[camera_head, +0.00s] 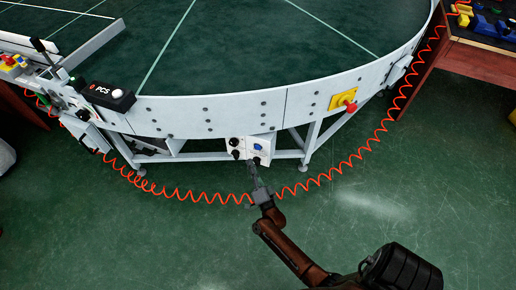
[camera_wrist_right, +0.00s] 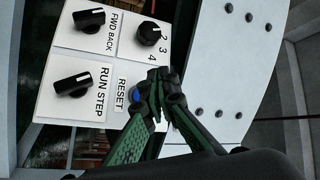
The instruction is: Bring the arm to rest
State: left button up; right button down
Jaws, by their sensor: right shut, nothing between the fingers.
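My right gripper (camera_head: 251,167) is shut and empty, at the end of my right arm (camera_head: 285,242) reaching up from below. Its fingertips are in front of the lower edge of the white control panel (camera_head: 248,152) on the conveyor's side. In the right wrist view the closed fingertips (camera_wrist_right: 160,80) are beside the blue button (camera_wrist_right: 135,95) by the word RESET and partly cover it. I cannot tell whether they touch it. The panel also carries a FWD BACK knob (camera_wrist_right: 89,20), a RUN STEP knob (camera_wrist_right: 73,84) and a numbered dial (camera_wrist_right: 149,33). My left gripper is not in view.
The curved conveyor (camera_head: 225,118) with a green top fills the upper middle. A coiled orange cable (camera_head: 340,168) hangs around its front near my right gripper. A red emergency button (camera_head: 350,106) is to the right. The green floor (camera_head: 170,235) is open in front.

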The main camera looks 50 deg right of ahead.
dwell(0.8)
